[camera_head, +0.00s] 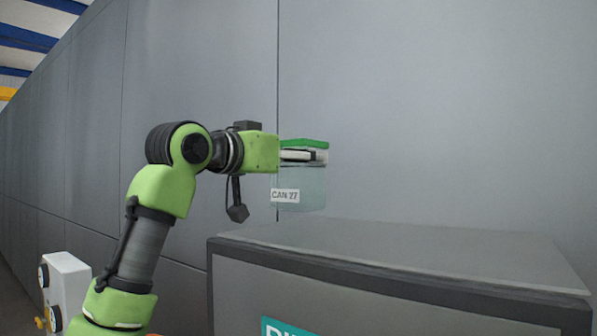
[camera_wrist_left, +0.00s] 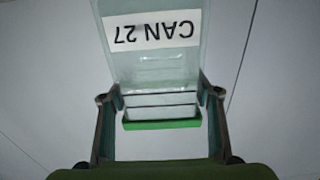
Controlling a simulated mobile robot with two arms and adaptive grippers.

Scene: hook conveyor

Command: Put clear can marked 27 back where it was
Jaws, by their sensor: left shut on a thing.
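The clear can (camera_head: 301,188) has a green lid and a white label reading CAN 27. My left gripper (camera_head: 304,156) is shut on it just below the lid and holds it upright in the air. In the head view it hangs in front of the grey wall and above the left part of a dark box top. In the left wrist view the can (camera_wrist_left: 152,68) appears upside down between the two fingers of my left gripper (camera_wrist_left: 162,100), with its label readable. My right gripper is not in view.
A dark grey box (camera_head: 400,258) with a flat, bare top and a teal sign on its front stands below and right of the can. A grey panelled wall (camera_head: 430,110) fills the back. A white unit with round knobs (camera_head: 66,285) stands at lower left.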

